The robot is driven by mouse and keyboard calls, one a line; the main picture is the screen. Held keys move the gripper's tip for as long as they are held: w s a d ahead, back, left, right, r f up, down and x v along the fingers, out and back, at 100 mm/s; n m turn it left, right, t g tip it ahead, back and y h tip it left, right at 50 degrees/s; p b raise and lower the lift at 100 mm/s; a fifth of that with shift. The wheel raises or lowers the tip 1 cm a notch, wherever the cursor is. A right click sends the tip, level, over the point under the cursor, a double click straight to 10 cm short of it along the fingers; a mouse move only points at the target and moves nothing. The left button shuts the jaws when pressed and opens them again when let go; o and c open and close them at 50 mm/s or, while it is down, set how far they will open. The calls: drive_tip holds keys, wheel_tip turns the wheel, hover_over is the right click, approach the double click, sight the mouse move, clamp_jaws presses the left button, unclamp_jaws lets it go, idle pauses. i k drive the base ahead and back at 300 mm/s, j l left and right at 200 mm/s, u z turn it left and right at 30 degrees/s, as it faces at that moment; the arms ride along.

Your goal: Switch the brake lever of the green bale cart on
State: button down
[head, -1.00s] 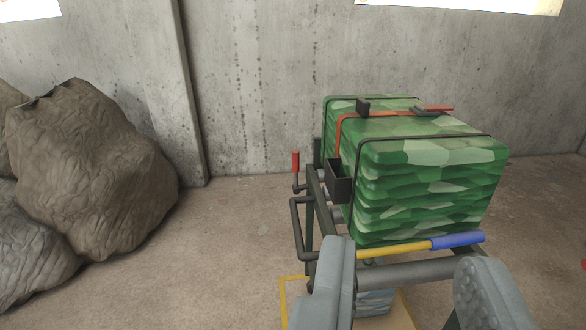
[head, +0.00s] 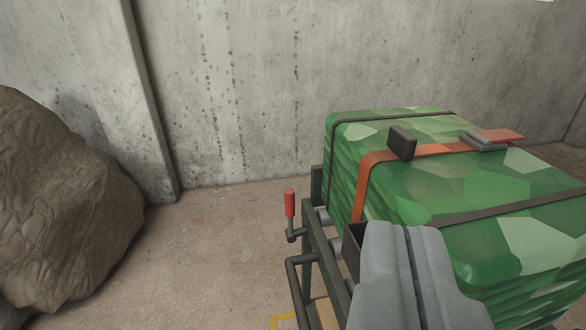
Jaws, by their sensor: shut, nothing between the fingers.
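The green bale cart has a dark metal frame (head: 312,240) carrying a green patchwork bale (head: 430,190). A short upright lever with a red grip (head: 290,203) stands at the frame's far left corner, on a dark pivot. My gripper (head: 402,230) is shut and empty. It is in front of the near left part of the bale in the picture, to the right of the red-gripped lever and apart from it. It hides part of the frame and bale. The yellow bar with a blue grip is out of sight now. I cannot tell which handle is the brake.
An orange strap (head: 370,180) with a dark block (head: 402,142) and a red-ended buckle (head: 490,138) crosses the bale. A dark bent rail (head: 293,275) juts left from the frame. A large brown boulder (head: 60,200) stands left.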

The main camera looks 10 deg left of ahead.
sight(289, 192)
drive_tip(key=i+j, duration=0.15)
drive_tip(key=j, duration=0.15)
drive_tip(key=i+j+z, duration=0.15)
drive_tip(key=j, duration=0.2)
drive_tip(key=i+j, duration=0.15)
drive_tip(key=j, duration=0.2)
drive_tip(key=i+j+z, duration=0.1)
drive_tip(key=j, duration=0.25)
drive_tip(key=i+j, duration=0.2)
drive_tip(key=j, duration=0.15)
drive_tip(key=i+j+z, duration=0.15)
drive_tip(key=j, duration=0.2)
drive_tip(key=i+j, duration=0.1)
drive_tip(key=j, duration=0.25)
drive_tip(key=j+z, duration=0.15)
drive_tip(key=j, duration=0.7)
